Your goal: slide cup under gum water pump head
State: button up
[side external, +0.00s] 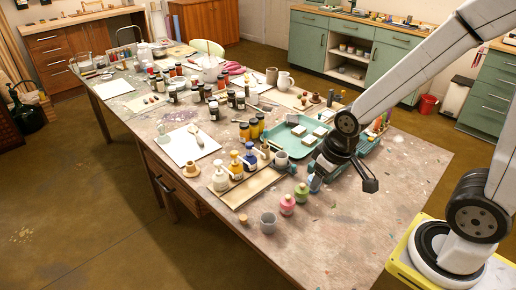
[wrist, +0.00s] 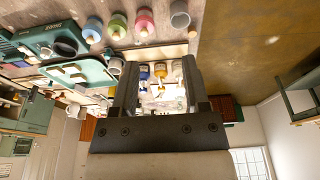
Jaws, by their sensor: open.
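A small grey cup (side external: 281,159) stands by the far right end of a wooden board; it also shows in the wrist view (wrist: 115,68), just left of my gripper. A second grey cup (side external: 268,223) stands on the bare table at the front, and at the top of the wrist view (wrist: 180,14). Pump bottles stand in a row along the board: white (side external: 221,181), yellow (side external: 236,168) and blue (side external: 250,160). Which holds gum water I cannot read. My gripper (side external: 318,183) is open and empty, right of the bottles; its jaws (wrist: 160,60) frame them from a distance.
Pink (side external: 288,205) and green (side external: 301,194) jars, with a blue one (wrist: 92,29), stand near my gripper. A teal tray (side external: 277,134) with pale blocks lies behind. A small tan piece (side external: 242,218) lies before the board (side external: 240,200). The right front table is clear.

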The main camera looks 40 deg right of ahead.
jog(key=shift+c, duration=0.2)
jog(key=shift+c, duration=0.9)
jog(key=m+g, duration=0.3)
jog(key=m, duration=1)
send_near(294, 165)
jog(key=shift+s+a+f, duration=0.3)
jog(key=shift+a+f, duration=0.05)
jog(key=shift+w+d+f+m, duration=0.1)
jog(key=shift+d+f+m, duration=0.15)
jog(key=shift+d+m, duration=0.05)
jog(key=shift+f, duration=0.1)
jog(key=shift+f, duration=3.75)
